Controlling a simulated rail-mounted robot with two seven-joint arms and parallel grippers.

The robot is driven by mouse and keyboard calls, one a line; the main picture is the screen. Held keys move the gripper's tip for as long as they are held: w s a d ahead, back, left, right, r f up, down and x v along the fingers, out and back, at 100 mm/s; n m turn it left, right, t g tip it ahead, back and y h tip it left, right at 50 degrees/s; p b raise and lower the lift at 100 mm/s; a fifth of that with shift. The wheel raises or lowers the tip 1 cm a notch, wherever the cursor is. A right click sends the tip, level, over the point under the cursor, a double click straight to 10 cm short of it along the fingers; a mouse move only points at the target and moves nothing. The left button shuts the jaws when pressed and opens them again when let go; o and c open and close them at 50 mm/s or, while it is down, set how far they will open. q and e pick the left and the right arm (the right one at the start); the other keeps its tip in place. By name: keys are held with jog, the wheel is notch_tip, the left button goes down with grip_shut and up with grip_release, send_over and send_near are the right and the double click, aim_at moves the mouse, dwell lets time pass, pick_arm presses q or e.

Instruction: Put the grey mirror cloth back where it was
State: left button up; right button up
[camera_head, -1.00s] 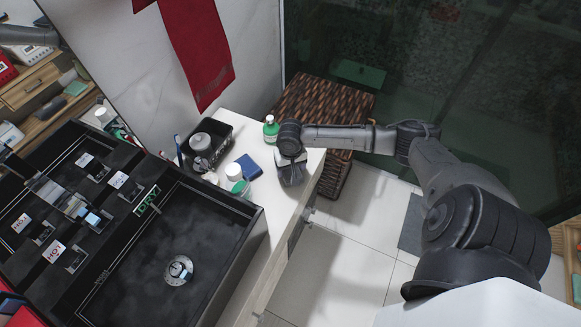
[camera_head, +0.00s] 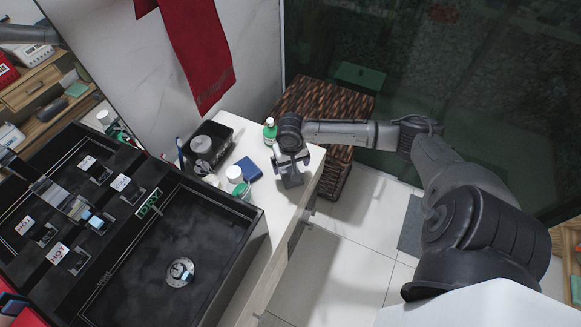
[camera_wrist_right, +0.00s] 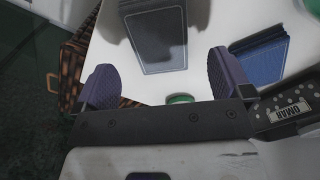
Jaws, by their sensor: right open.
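The grey cloth (camera_head: 291,178) is at the far right end of the white counter, directly under my right gripper (camera_head: 291,160). In the right wrist view the folded grey cloth (camera_wrist_right: 155,38) has a pale edge line and lies beyond and between the two spread purple-padded fingers of my right gripper (camera_wrist_right: 163,75). The fingers are open and apart from it, with white counter showing on both sides. In the head view the gripper hides part of the cloth. My left gripper is not in view.
A blue folded cloth (camera_head: 248,168) lies left of the grey one. Close by are a green bottle (camera_head: 270,130), a green-and-white jar (camera_head: 241,188) and a black caddy (camera_head: 222,150). The black sink (camera_head: 190,235) is left; a woven basket (camera_head: 325,103) stands behind the counter's end.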

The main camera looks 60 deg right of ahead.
aim_at(290, 172)
notch_tip(290, 172, up, 8)
jog(key=p, duration=0.1)
jog(key=shift+r+p, duration=0.25)
jog(key=shift+p, duration=0.1)
dwell(0.6)
